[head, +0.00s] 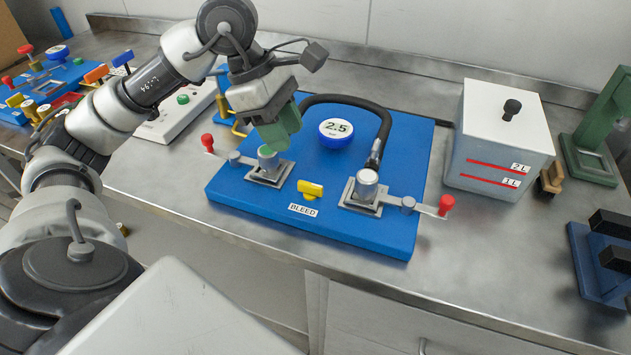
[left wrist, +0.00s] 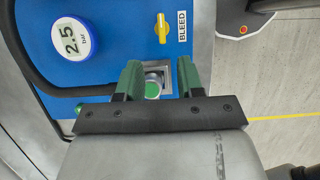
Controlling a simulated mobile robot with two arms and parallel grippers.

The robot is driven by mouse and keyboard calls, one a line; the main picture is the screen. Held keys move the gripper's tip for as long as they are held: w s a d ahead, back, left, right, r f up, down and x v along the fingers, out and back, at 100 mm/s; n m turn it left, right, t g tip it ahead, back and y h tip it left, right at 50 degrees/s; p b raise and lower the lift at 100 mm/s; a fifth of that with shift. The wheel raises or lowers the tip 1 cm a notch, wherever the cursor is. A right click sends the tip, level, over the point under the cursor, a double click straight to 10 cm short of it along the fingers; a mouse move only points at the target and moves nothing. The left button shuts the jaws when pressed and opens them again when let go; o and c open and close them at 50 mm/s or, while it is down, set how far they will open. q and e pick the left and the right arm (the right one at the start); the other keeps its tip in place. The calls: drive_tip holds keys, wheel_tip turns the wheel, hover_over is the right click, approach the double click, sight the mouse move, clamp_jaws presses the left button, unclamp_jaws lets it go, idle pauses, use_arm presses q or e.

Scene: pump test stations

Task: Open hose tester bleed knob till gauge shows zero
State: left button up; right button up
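The hose tester is a blue board (head: 240,196) on the steel bench. Its round gauge (head: 336,131) reads 2.5; in the left wrist view the gauge (left wrist: 72,40) reads 2.5 bar. The yellow bleed knob (head: 311,189) sits by the BLEED label at the front edge; it also shows in the left wrist view (left wrist: 161,28). My left gripper (head: 275,135) hangs over the green-topped left fitting (head: 268,158), left of and behind the knob. In the left wrist view its green fingers (left wrist: 159,80) are apart, with the fitting between them. My right gripper is out of view.
A black hose (head: 376,105) arches to the right fitting (head: 367,186). Red-tipped levers (head: 445,205) (head: 207,142) stick out at both sides. A grey tank (head: 500,140) stands right of the board. Other stations (head: 178,112) stand at the left.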

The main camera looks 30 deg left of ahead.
sight(310, 183)
use_arm(q)
drive_tip(key=x, duration=1)
drive_tip(key=shift+s+d+f, duration=0.1)
drive_tip(key=shift+d+f, duration=0.1)
clamp_jaws()
